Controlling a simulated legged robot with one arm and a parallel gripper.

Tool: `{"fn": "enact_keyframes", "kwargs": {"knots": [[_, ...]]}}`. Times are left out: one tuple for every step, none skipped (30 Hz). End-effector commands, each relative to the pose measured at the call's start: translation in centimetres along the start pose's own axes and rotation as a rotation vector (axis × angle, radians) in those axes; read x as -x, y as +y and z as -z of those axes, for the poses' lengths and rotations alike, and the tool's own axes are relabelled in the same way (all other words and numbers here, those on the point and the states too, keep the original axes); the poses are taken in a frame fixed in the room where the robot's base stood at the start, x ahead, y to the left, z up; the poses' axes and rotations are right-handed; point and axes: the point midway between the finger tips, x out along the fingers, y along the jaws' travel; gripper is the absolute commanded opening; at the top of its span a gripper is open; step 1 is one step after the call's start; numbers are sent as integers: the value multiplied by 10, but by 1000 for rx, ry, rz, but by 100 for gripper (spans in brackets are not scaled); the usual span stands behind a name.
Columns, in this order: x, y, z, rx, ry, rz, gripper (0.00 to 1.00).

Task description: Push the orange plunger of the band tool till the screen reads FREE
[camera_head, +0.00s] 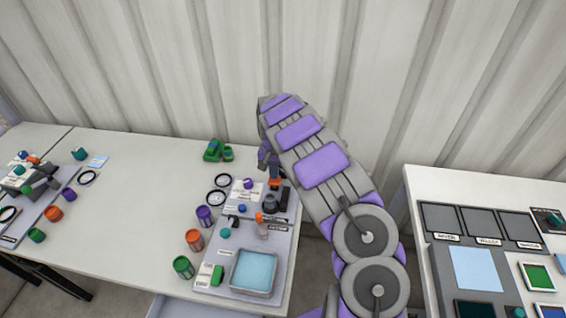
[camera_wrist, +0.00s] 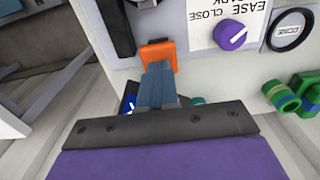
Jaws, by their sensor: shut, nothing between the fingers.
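The orange plunger (camera_wrist: 157,50) is in the wrist view at the edge of the pale tool board, beside a white label panel (camera_wrist: 205,18) with a purple knob (camera_wrist: 232,35). My gripper (camera_wrist: 159,68) is shut and empty, its blue-grey fingertips right at the plunger and overlapping its lower part; I cannot tell whether they touch. In the head view my gripper (camera_head: 266,158) hangs over the back of the board, and an orange part (camera_head: 275,183) shows just below it. No screen reading is legible in either view.
A black ring (camera_wrist: 289,30) and green parts (camera_wrist: 292,92) lie to the right in the wrist view. In the head view a blue tray (camera_head: 254,272) and several coloured cans stand in front. A second table (camera_head: 413,185) is at right, across a gap.

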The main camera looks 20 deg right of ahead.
Motion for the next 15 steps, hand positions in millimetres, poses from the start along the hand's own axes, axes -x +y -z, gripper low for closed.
{"fn": "enact_keyframes", "kwargs": {"knots": [[-2,0,0,0,-1,0,0],[-3,0,0,0,-1,0,0],[-5,0,0,0,-1,0,0],[-6,0,0,0,0,0,0],[-7,0,0,0,0,0,0],[-8,0,0,0,0,0,0],[-9,0,0,0,0,0,0],[-10,0,0,0,0,0,0],[-12,0,0,0,0,0,0],[-13,0,0,0,0,0,0],[-14,0,0,0,0,0,0],[-16,0,0,0,-1,0,0],[-17,0,0,0,-1,-1,0],[-18,0,0,1,-1,-1,0],[-19,0,-1,1,-2,-1,0]]}}
